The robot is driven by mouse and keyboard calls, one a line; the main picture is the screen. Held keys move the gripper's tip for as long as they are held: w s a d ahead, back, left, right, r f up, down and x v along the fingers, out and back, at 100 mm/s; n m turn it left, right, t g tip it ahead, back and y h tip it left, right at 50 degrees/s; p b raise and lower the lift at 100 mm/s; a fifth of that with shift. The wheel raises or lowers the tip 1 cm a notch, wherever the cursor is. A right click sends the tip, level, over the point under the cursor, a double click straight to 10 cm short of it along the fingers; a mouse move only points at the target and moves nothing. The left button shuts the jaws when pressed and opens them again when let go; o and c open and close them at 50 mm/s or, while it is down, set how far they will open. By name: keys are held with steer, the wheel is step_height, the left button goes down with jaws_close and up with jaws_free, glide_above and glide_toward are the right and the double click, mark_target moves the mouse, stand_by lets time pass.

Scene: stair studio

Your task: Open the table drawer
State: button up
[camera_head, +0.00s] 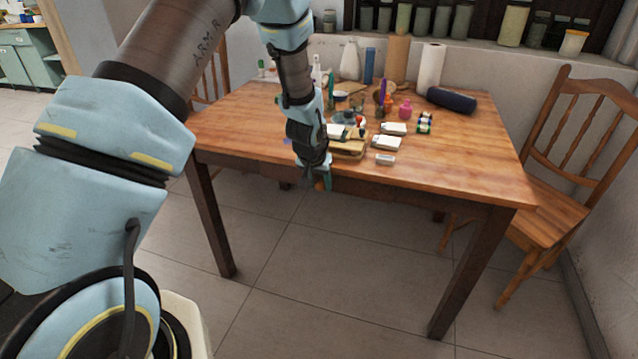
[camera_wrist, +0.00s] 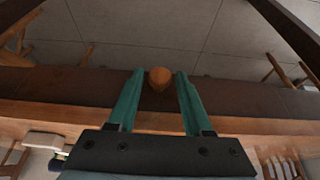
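The wooden table (camera_head: 470,165) has a dark front apron where the drawer front (camera_head: 365,188) sits under the tabletop; it looks flush, with no opening visible. The dark front also runs across the wrist view (camera_wrist: 240,97). A round orange-brown knob (camera_wrist: 160,78) stands out from it. My gripper (camera_wrist: 160,74) is open, with one green finger on each side of the knob and a small gap visible on both sides. In the head view my gripper (camera_head: 322,180) is at the table's front edge and hides most of the knob.
A wooden chair (camera_head: 560,200) stands at the right. The floor (camera_head: 330,270) before the table is clear.

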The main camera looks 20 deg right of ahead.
jaws_close()
stand_by(1.1)
